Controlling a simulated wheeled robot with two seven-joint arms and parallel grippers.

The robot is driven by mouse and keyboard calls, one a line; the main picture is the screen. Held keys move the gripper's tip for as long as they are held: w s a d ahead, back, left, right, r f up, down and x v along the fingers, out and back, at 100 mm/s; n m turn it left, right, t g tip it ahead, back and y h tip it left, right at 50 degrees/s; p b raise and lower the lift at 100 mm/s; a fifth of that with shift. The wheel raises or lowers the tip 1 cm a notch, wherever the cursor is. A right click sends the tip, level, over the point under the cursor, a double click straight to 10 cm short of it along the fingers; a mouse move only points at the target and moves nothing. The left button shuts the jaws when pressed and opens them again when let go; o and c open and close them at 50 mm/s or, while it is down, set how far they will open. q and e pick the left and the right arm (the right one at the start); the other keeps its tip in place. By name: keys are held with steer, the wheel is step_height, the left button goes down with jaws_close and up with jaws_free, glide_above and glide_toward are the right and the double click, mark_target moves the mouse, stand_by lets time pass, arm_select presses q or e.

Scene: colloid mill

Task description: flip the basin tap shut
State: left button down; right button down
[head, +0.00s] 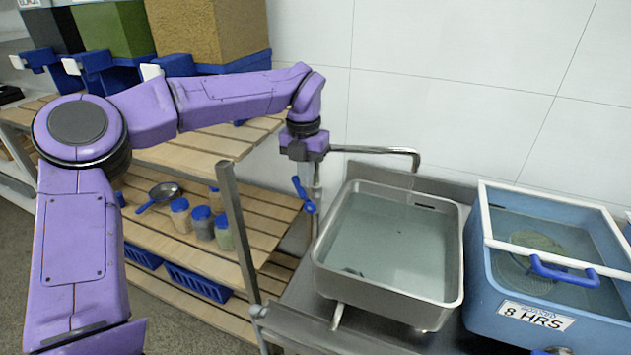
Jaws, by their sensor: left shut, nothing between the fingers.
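The basin tap has a grey metal spout (375,151) that reaches right over the back of the steel basin (449,300). A blue lever (303,195) hangs tilted on the tap's upright pipe, left of the basin. My left gripper (307,172) points down at the top of this pipe, just above the blue lever. It is shut and empty. Its fingertips are small and overlap the pipe, so I cannot tell if they touch the tap. The basin holds greenish water, and no clear stream shows under the spout. My right gripper is out of view.
A blue tub (478,270) with water, a blue handle and an "8 HRS" label stands right of the basin. A slatted wooden shelf (200,150) on the left holds blue-lidded jars (201,222), a scoop (158,195) and hoppers. A metal post (238,230) stands between shelf and basin.

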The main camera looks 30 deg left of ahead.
arm_select(q)
steer(key=a+h, duration=0.2)
steer(key=h, duration=0.1)
steer(key=shift+s+a+f+t+b, duration=0.2)
steer(key=shift+a+f+t+b, duration=0.1)
steer(key=shift+f+b, duration=0.1)
steer(key=shift+s+a+f+t+h+b, duration=0.2)
steer(key=shift+a+f+h+b, duration=0.65)
steer(key=shift+a+h, duration=0.35)
steer(key=shift+s+a+f+t+h+b, duration=0.15)
steer(key=shift+a+f+h+b, duration=0.55)
steer(key=shift+a+f+h, duration=0.35)
steer(key=shift+a, duration=0.2)
steer(key=shift+r, duration=0.1)
steer(key=p+v, duration=0.1)
steer(key=v, duration=1.1)
steer(key=shift+p, duration=0.3)
